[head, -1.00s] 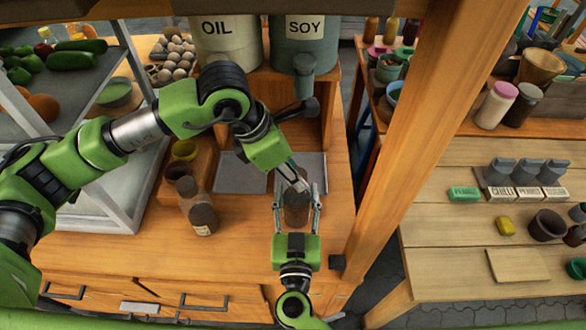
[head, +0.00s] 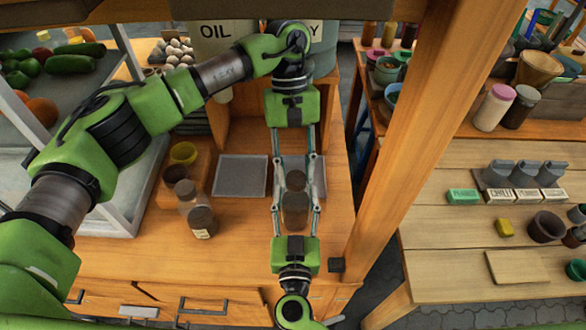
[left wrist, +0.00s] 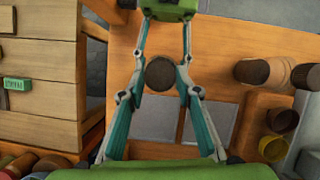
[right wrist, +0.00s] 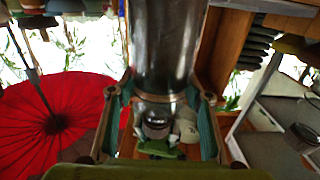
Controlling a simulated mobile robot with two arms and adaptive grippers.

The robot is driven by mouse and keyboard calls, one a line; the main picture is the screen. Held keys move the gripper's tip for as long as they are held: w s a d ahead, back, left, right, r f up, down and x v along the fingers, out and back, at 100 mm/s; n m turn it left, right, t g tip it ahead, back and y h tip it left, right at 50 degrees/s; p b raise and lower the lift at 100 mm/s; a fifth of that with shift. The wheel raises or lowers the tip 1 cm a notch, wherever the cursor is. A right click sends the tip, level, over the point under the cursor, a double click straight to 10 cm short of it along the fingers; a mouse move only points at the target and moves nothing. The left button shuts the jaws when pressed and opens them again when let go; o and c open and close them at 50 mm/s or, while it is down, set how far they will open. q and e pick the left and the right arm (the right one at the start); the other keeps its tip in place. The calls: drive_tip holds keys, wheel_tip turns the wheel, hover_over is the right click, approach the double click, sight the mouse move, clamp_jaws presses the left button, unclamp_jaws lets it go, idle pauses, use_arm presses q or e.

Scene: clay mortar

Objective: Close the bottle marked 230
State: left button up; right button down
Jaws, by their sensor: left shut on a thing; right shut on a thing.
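A dark bottle (head: 295,212) stands upright between the fingers of my right gripper (head: 295,207), which is shut on it. The bottle fills the upper middle of the right wrist view (right wrist: 165,45). A dark round cap (head: 295,181) shows at its top, and from above in the left wrist view (left wrist: 160,73). My left gripper (head: 295,184) reaches in from the far side, shut on the cap, with a finger on each side. Whether the cap is seated on the neck cannot be told. No number is readable on the held bottle.
A yellow cup (head: 184,152) is farther back. A grey tray (head: 240,177) lies left of the grippers. A wooden post (head: 405,140) rises on the right.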

use_arm(q)
drive_tip(key=m+y, duration=0.1)
drive_tip(key=m, duration=0.3)
drive_tip(key=m+y, duration=0.1)
drive_tip(key=m, duration=0.1)
drive_tip(key=shift+d+m+t+y, duration=0.3)
drive_tip(key=shift+d, duration=0.05)
drive_tip(key=m, duration=0.2)
drive_tip(key=m+y, duration=0.1)
drive_tip(key=m, duration=0.1)
drive_tip(key=shift+s+d+m+t+y, duration=0.1)
drive_tip(key=shift+m+t+y, duration=0.2)
drive_tip(key=shift+t, duration=0.1)
drive_tip(key=o, duration=0.7)
drive_tip(key=shift+c, duration=0.2)
drive_tip(key=shift+r, duration=2.25)
drive_tip(key=shift+c, duration=0.3)
